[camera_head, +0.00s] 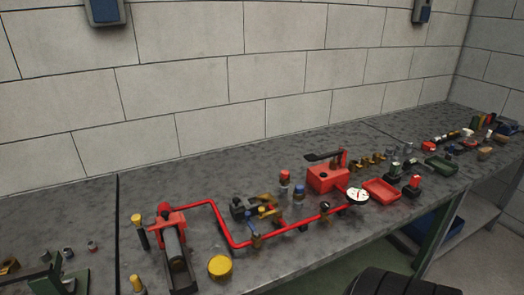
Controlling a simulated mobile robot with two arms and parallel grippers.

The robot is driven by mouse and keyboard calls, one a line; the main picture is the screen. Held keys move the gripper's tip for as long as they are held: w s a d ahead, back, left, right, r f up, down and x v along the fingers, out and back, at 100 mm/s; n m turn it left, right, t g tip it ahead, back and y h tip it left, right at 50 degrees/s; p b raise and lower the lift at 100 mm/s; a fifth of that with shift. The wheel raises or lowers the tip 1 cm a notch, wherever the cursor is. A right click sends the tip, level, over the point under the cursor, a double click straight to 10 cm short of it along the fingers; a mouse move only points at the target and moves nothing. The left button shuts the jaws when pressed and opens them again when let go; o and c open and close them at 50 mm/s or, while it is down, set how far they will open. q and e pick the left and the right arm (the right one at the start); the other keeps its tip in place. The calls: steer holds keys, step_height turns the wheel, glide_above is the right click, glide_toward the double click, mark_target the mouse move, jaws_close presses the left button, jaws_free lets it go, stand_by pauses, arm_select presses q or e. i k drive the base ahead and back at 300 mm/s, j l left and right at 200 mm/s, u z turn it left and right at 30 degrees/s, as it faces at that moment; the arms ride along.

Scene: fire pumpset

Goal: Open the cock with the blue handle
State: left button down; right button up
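A small brass cock with a blue handle (253,228) appears to sit on the red pipe (214,213) on the grey workbench, left of the bench's middle. The handle is small in the view, and I cannot tell its exact angle. More brass fittings stand close behind and to the right of it. A separate blue-topped part (299,192) stands further right, behind the pipe. Neither my left nor my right gripper is in view.
A red-and-grey pump unit (174,250) stands left of the pipe, with a yellow round cap (220,267) in front. A red box (327,178), a white-faced gauge (358,196) and a red tray (381,190) lie to the right. A dark ribbed round object (390,283) is below the bench's front edge.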

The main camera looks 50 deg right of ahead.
mark_target(248, 214)
steer(key=z, duration=1.55)
